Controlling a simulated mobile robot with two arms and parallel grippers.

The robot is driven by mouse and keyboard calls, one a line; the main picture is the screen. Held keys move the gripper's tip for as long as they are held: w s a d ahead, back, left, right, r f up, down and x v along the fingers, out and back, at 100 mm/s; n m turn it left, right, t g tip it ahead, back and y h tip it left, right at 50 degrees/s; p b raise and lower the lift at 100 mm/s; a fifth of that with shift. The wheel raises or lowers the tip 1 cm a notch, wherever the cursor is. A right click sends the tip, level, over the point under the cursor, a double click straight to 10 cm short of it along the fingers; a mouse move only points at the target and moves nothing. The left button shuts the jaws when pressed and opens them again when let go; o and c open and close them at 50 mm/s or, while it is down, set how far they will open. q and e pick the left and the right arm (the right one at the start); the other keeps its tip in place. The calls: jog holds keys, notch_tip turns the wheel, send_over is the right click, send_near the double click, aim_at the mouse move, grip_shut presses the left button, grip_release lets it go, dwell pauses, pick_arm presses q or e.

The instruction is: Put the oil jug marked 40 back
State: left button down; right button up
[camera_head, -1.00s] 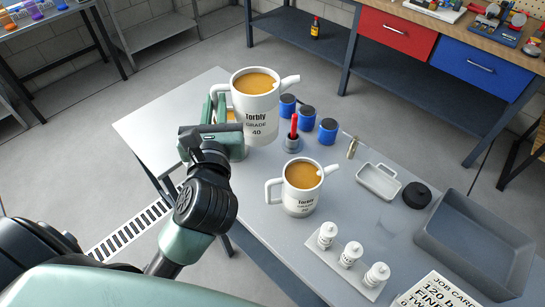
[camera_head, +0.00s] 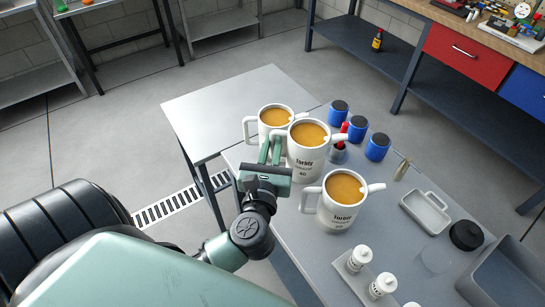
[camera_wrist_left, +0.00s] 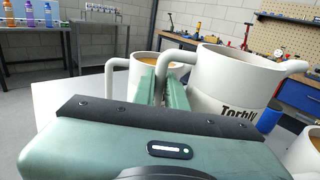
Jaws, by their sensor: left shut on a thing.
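My left gripper (camera_head: 270,160) is shut on the handle of a white oil jug (camera_head: 305,163) with amber oil, a pouring spout and a label that reads 40. The held jug (camera_wrist_left: 235,85) looks upright in both views. Its base is partly hidden, and I cannot tell whether it touches the table. A second white jug (camera_head: 265,128) stands just behind it, partly covered by it. A third white jug (camera_head: 338,212) stands in front and to the right, its grade number too small to read. My right gripper is not in view.
Blue-bodied cans (camera_head: 377,147) and a red-handled tool in a grey cup (camera_head: 339,153) stand just right of the held jug. White bottles (camera_head: 359,258), a small tray (camera_head: 425,212) and a grey bin (camera_head: 510,270) lie nearer. The table's far left part (camera_head: 225,100) is bare.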

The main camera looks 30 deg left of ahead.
pick_arm(q)
notch_tip(320, 180, down, 4)
jog(key=shift+b, duration=0.3)
jog(key=shift+f, duration=0.1)
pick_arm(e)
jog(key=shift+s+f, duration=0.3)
pick_arm(q)
jog(key=shift+f, duration=0.2)
jog(key=c, duration=1.5)
grip_release()
jog(key=shift+o, duration=0.2)
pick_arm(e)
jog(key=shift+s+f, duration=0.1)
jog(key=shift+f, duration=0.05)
